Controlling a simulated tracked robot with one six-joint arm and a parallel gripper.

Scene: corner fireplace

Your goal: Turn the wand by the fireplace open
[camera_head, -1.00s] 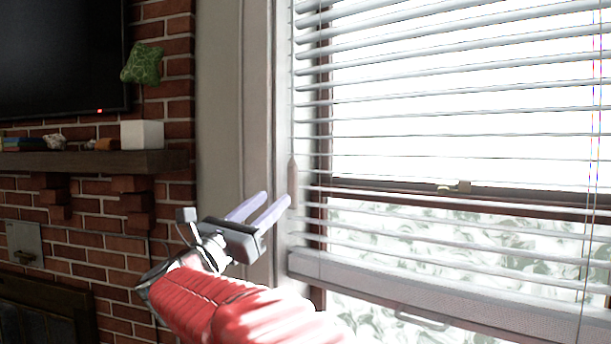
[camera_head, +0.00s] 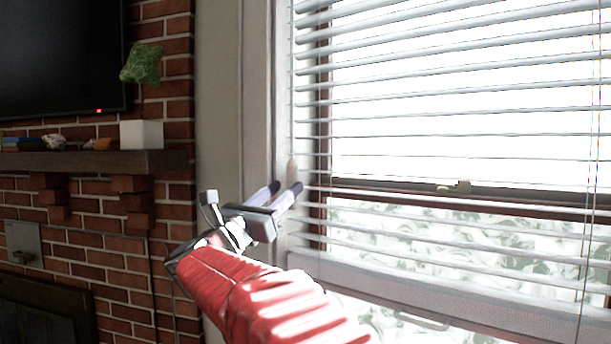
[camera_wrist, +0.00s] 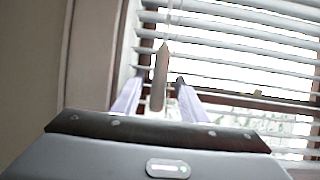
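The wand is a slim cord ending in a brownish tapered handle, hanging at the left edge of the white blinds (camera_head: 450,75).
The window frame's trim (camera_head: 258,110) stands close to the left of my gripper.

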